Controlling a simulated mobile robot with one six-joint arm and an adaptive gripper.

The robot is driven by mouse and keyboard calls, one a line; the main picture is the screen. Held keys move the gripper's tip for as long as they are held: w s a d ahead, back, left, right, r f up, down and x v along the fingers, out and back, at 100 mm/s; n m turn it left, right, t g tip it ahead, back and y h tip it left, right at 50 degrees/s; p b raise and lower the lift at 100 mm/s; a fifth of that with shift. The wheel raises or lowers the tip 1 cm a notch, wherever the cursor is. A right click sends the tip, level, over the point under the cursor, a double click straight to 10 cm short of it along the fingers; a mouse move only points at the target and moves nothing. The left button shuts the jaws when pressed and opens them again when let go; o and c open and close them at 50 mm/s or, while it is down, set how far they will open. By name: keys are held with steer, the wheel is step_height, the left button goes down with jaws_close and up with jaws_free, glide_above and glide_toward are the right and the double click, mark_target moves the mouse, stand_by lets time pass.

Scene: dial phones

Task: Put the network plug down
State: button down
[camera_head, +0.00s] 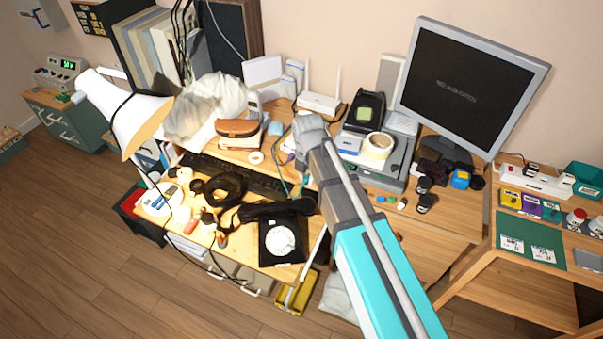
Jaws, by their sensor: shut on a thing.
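My gripper (303,150) is at the end of my grey and turquoise arm, over the middle of the cluttered desk (345,262). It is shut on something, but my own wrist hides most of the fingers. The network plug cannot be made out in this view. Thin cables (284,182), one of them teal, hang or lie just below and left of the gripper. I cannot tell whether the plug touches the desk.
A black dial phone (282,240) and a keyboard (233,177) lie left of my arm. A white router (319,103) stands behind the gripper. A tape roll (378,146) on grey equipment and a monitor (470,85) are to the right. Bare desk shows front right.

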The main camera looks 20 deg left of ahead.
steer(key=w+a+f+b, duration=0.1)
steer(key=w+f+b, duration=0.2)
steer(key=w, duration=0.1)
steer(key=w+a+f+b, duration=0.2)
steer(key=w+f+b, duration=0.1)
steer(key=w, duration=0.1)
steer(key=w+a+f+b, duration=0.2)
steer(key=w+f+b, duration=0.1)
steer(key=w, duration=0.1)
steer(key=shift+a, duration=0.25)
steer(key=shift+f, duration=0.15)
stand_by(0.4)
steer(key=shift+w+a+f+b, duration=0.15)
steer(key=shift+w+f+b, duration=0.3)
steer(key=shift+b, duration=0.2)
steer(key=shift+f+b, duration=1.4)
steer(key=shift+f, duration=0.1)
steer(key=shift+f, duration=0.1)
steer(key=c, duration=0.6)
jaws_free()
